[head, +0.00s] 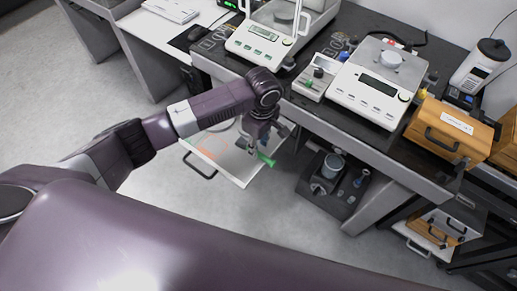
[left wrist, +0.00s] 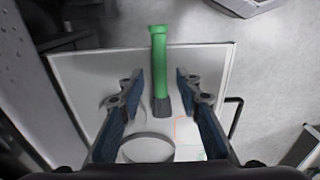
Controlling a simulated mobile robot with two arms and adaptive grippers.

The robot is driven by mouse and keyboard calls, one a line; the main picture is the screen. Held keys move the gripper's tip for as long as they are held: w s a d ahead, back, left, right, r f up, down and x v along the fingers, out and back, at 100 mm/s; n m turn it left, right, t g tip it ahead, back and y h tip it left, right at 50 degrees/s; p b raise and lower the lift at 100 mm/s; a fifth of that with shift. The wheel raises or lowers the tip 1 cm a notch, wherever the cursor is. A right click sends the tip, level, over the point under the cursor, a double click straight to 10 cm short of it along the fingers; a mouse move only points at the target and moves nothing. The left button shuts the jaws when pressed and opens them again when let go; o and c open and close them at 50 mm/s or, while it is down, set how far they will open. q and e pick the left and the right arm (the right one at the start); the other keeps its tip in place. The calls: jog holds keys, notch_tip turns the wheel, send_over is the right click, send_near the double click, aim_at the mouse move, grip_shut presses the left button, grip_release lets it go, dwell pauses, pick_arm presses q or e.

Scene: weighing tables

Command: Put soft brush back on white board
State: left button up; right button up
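The soft brush has a green handle (left wrist: 159,50) and a dark bristle end (left wrist: 161,106); in the head view its green part (head: 266,159) shows near the corner of the white board. The white board (head: 232,172) is pulled out under the table and also shows in the left wrist view (left wrist: 85,75). The brush appears to lie on it, handle end reaching past its edge. My left gripper (head: 257,143) is above the board; in its wrist view (left wrist: 160,100) the fingers are wide apart, either side of the brush, not touching it. My right gripper is not in view.
The dark table (head: 310,110) above holds balances (head: 370,88) and a wooden box (head: 449,130). A dark stand with a metal cup (head: 332,166) is right of the board. Grey floor is free in front.

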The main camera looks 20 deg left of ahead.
aim_at(260, 154)
pick_arm(q)
notch_tip(260, 154, up, 9)
jog(key=shift+d, duration=0.2)
jog(key=shift+s, duration=0.1)
dwell(0.4)
